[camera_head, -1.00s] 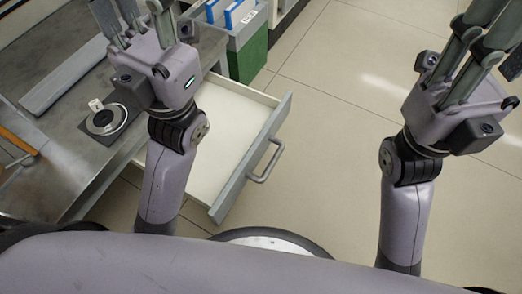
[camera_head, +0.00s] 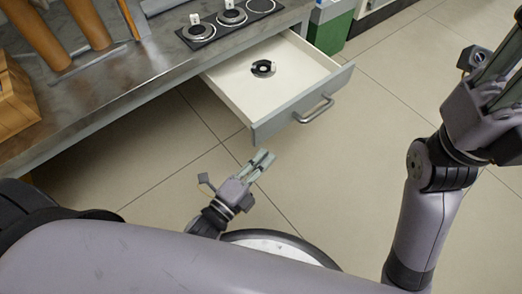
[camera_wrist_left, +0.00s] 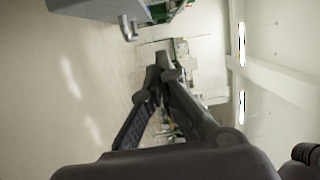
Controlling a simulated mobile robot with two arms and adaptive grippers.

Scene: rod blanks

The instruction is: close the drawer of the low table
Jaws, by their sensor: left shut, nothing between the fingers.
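The drawer (camera_head: 225,80) of the low table (camera_head: 140,82) is pulled out, with a pale inside and a grey front. Its metal handle (camera_head: 314,110) is on the front. A small dark round piece with a white part (camera_head: 263,68) lies inside. My left gripper (camera_head: 264,158) is shut and empty, low over the floor, in front of the drawer front and apart from it. In the left wrist view its fingers (camera_wrist_left: 163,62) meet, and the handle (camera_wrist_left: 128,28) shows at the upper left. My right gripper (camera_head: 505,75) is at the right edge, its fingertips partly cut off.
A black panel with round dials (camera_head: 228,20) and brown rods (camera_head: 35,35) are on the table top. A wooden block (camera_head: 15,100) is at the left edge. A green bin (camera_head: 330,32) stands behind the drawer. The tiled floor right of the drawer is clear.

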